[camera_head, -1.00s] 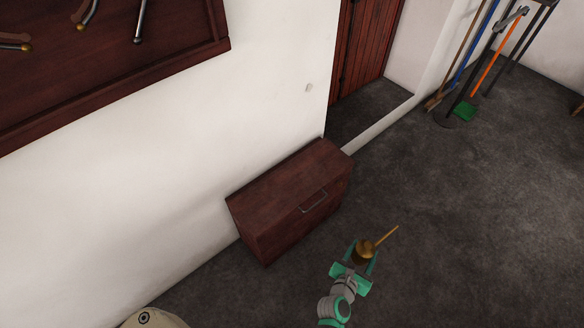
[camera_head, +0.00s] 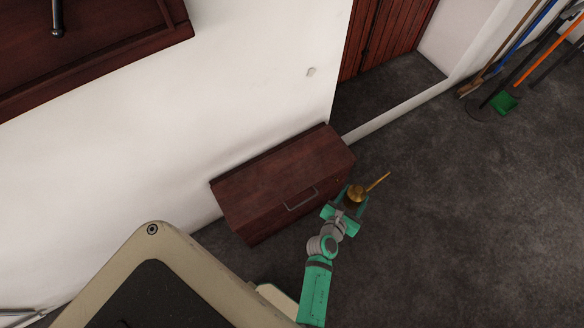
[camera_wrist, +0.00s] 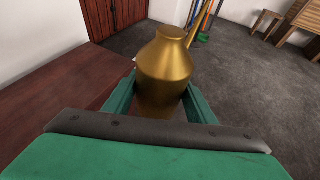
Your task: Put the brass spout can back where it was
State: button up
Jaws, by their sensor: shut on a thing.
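The brass spout can (camera_head: 355,192) is held upright between the green fingers of my gripper (camera_head: 351,197). Its thin spout points up and to the right in the head view. In the wrist view the can (camera_wrist: 166,62) fills the middle, between the fingers (camera_wrist: 160,98), and hides part of the floor behind it. My gripper is shut on the can, just right of the dark red wooden cabinet (camera_head: 270,178). The cabinet has a bare top and a metal handle on its front. The cabinet top also shows at the left in the wrist view (camera_wrist: 60,100).
A red wooden door (camera_head: 385,38) stands in a recess behind the cabinet. Brooms and a green dustpan (camera_head: 503,102) lean at the upper right. A wooden wall board (camera_head: 110,50) hangs at the upper left. In the wrist view a stool (camera_wrist: 266,22) stands far right. The grey floor at right is clear.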

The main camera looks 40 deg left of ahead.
jog(key=s+a+r, duration=0.1)
jog(key=s+a, duration=0.4)
jog(key=a, duration=0.3)
jog(key=s+a+r+y, duration=0.1)
jog(key=s+a+r, duration=0.1)
jog(key=s+a, duration=0.35)
jog(key=s+a+r, duration=0.1)
jog(key=s+a, duration=0.3)
jog(key=a, duration=0.5)
jog(key=shift+n, duration=0.4)
jog(key=w+a+f, duration=0.1)
jog(key=w+f, duration=0.1)
jog(key=w, duration=0.2)
jog(key=w+a+f, duration=0.2)
jog(key=w+f, duration=0.1)
jog(key=w, duration=0.1)
jog(key=w+a+f, duration=0.2)
jog(key=w+f, duration=0.1)
jog(key=w, duration=0.1)
jog(key=shift+w+a+f, duration=0.25)
jog(key=shift+w+f, duration=0.3)
jog(key=shift+f, duration=1.65)
jog(key=shift+f, duration=0.15)
jog(key=o, duration=1.3)
